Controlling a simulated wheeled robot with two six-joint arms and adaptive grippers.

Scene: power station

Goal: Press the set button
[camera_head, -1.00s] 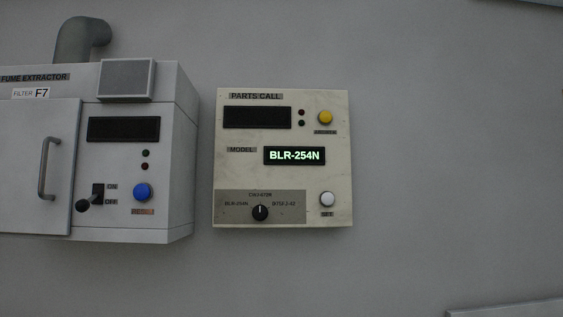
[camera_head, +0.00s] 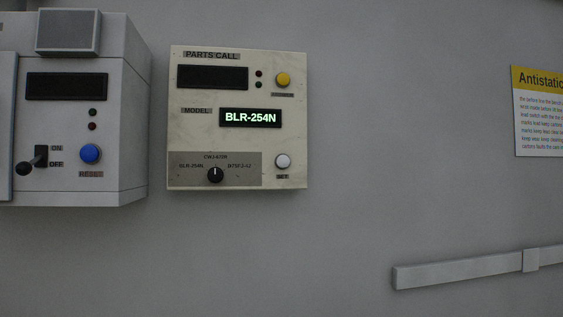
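The set button (camera_head: 283,161) is a round white button at the lower right of the cream parts call panel (camera_head: 238,143). A small label reading SET sits just below it. The panel's model display (camera_head: 250,118) is lit and reads BLR-254N. A black selector knob (camera_head: 215,175) at the lower left has its white mark pointing up. A yellow button (camera_head: 283,80) is at the upper right, and the upper display (camera_head: 212,77) is dark. Neither of my grippers is in view.
The fume extractor (camera_head: 130,140) is on the left, with a blue reset button (camera_head: 90,154) and a toggle switch (camera_head: 36,159). A grey rail (camera_head: 460,267) runs along the lower right wall. An antistatic sign (camera_head: 540,112) is at the right edge.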

